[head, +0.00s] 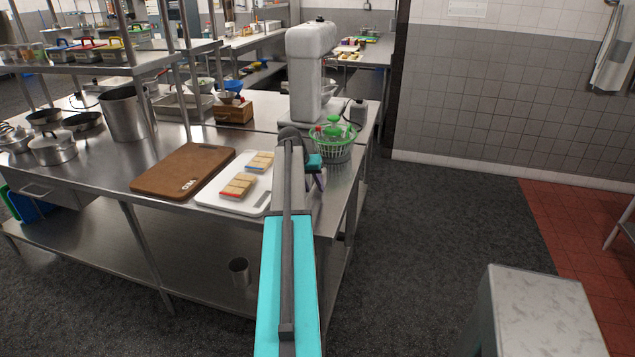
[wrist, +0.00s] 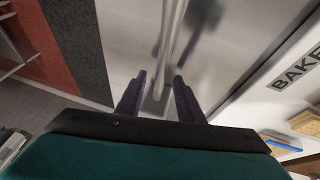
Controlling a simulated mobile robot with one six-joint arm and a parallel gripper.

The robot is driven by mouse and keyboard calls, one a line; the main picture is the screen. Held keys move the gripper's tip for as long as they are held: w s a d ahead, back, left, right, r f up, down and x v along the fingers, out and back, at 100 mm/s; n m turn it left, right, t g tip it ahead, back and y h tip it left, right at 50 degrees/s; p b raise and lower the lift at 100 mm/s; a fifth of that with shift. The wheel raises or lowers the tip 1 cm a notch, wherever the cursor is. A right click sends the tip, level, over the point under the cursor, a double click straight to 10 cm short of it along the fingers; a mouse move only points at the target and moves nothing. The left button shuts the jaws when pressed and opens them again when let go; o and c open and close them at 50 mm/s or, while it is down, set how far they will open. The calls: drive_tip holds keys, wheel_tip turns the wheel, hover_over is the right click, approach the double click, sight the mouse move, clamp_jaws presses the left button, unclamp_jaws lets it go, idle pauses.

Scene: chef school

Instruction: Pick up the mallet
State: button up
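My gripper (wrist: 159,79) is open in the wrist view, with two dark fingers apart and pointing over the steel tabletop. A long, pale metal bar (wrist: 172,35) runs from the top of the wrist view down between the fingertips. It looks like the mallet's handle, but I cannot make out a mallet head. The fingers do not visibly close on it. In the head view my gripper (head: 317,179) is at the right end of the steel table (head: 150,165), partly hidden by my arm. I cannot make out the mallet there.
A white board (head: 218,193) with bread slices (head: 238,186) lies left of my arm, beside a brown board (head: 183,170). A green basket (head: 333,147) stands just behind my gripper, with a white mixer (head: 308,70) further back. Open floor (head: 430,210) lies right of the table.

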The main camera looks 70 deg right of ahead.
idle(0.3)
clamp_jaws()
drive_tip(key=shift+r, duration=0.1)
drive_tip(key=shift+r+b, duration=0.7)
drive_tip(key=shift+r, duration=1.2)
drive_tip(key=s+a+b, duration=0.1)
drive_tip(key=s+a, duration=0.2)
drive_tip(key=a, duration=0.4)
drive_tip(key=s+a+r+b, duration=0.1)
drive_tip(key=s+a+b, duration=0.1)
drive_tip(key=a, duration=0.5)
drive_tip(key=shift+s+a+r, duration=0.25)
drive_tip(key=shift+s+a, duration=0.15)
drive_tip(key=shift+s, duration=0.05)
drive_tip(key=shift+w, duration=0.1)
